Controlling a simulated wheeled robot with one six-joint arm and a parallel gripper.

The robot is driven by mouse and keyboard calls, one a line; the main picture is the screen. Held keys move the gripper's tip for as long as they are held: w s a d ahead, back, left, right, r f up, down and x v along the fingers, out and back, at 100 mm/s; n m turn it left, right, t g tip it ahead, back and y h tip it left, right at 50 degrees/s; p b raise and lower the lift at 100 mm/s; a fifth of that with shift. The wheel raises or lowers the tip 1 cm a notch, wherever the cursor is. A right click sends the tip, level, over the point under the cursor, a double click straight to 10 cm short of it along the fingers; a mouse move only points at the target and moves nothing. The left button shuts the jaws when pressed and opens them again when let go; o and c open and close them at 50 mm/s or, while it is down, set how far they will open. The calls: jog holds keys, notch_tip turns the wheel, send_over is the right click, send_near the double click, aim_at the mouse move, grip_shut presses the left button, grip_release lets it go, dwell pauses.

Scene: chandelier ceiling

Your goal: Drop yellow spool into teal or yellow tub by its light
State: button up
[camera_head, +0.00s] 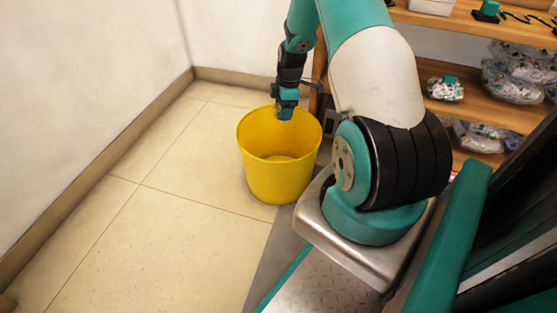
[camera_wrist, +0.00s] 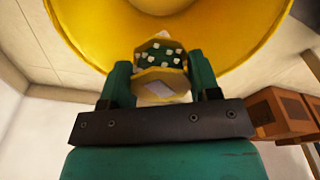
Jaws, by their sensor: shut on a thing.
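The yellow tub (camera_head: 275,182) stands upright on the tiled floor in the head view. Its inside looks empty apart from a paler patch at the bottom. My gripper (camera_head: 287,113) points down over the tub's mouth, near its far rim. In the wrist view my gripper (camera_wrist: 161,78) is shut on the yellow spool (camera_wrist: 162,72), which has a dark green, white-flecked middle. The tub's yellow wall (camera_wrist: 82,30) curves behind the spool. The spool cannot be made out in the head view. No teal tub and no lit lamp can be seen.
Wooden shelves (camera_head: 478,108) with bagged goods stand at the right, close behind my arm. White walls (camera_head: 75,90) with a beige skirting bound the floor at the left and back. The tiled floor (camera_head: 175,215) left of the tub is clear.

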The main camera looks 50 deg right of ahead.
notch_tip(320, 180, down, 5)
jog(key=b, duration=0.4)
jog(key=shift+f+b, duration=0.1)
jog(key=shift+b, duration=0.2)
jog(key=o, duration=1.1)
jog(key=shift+r, duration=0.2)
jog(key=r+p, duration=0.3)
jog(key=r, duration=0.2)
jog(key=s+d+r+p, duration=0.1)
jog(key=r+p, duration=0.2)
jog(key=r, duration=0.3)
jog(key=r+p, duration=0.2)
jog(key=r, duration=0.4)
jog(key=shift+s+d+p, duration=0.2)
jog(key=shift+d+p, duration=0.1)
jog(key=shift+p, duration=0.1)
